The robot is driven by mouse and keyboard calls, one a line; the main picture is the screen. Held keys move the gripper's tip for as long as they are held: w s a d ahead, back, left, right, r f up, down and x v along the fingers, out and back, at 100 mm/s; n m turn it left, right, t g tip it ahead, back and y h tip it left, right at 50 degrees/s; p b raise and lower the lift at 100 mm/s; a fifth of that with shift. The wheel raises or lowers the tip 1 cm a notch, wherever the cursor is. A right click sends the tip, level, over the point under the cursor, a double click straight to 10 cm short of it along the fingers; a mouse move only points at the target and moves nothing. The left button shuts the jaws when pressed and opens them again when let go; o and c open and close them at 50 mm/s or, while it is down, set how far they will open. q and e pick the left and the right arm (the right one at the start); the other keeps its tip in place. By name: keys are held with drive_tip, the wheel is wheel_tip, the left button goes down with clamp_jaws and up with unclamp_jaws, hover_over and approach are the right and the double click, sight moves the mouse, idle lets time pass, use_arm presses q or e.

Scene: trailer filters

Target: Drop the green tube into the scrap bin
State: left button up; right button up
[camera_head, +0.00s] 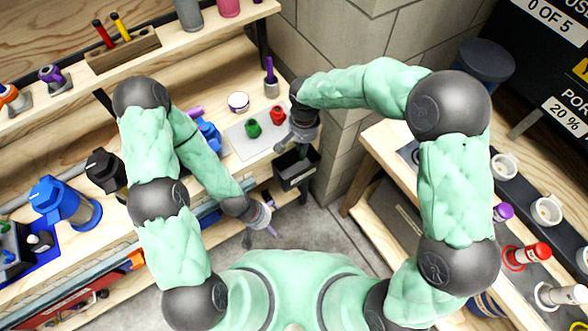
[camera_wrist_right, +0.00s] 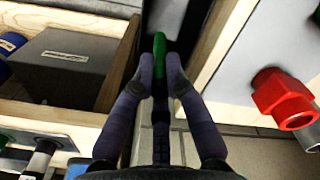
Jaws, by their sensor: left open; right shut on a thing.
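My right gripper (camera_head: 300,143) is above the black scrap bin (camera_head: 294,171), which hangs at the front edge of the workbench. In the right wrist view, my right gripper (camera_wrist_right: 160,75) is shut on the green tube (camera_wrist_right: 159,46), which sticks out past the fingertips over a dark opening. The tube cannot be made out in the head view. The bin's inside is partly hidden by the gripper. My left gripper (camera_head: 266,223) is open and empty, low in front of the bench, left of and below the bin.
A grey plate (camera_head: 238,143) beside the bin carries a green fitting (camera_head: 253,128) and a red fitting (camera_head: 277,115); the red one also shows in the right wrist view (camera_wrist_right: 275,94). A stone wall (camera_head: 345,60) stands behind. A second bench (camera_head: 420,190) with several fittings is at right.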

drive_tip(key=o, duration=0.8)
drive_tip(key=shift+r, duration=0.1)
wheel_tip(320, 180, up, 12)
drive_tip(key=shift+f, duration=0.1)
idle(0.6)
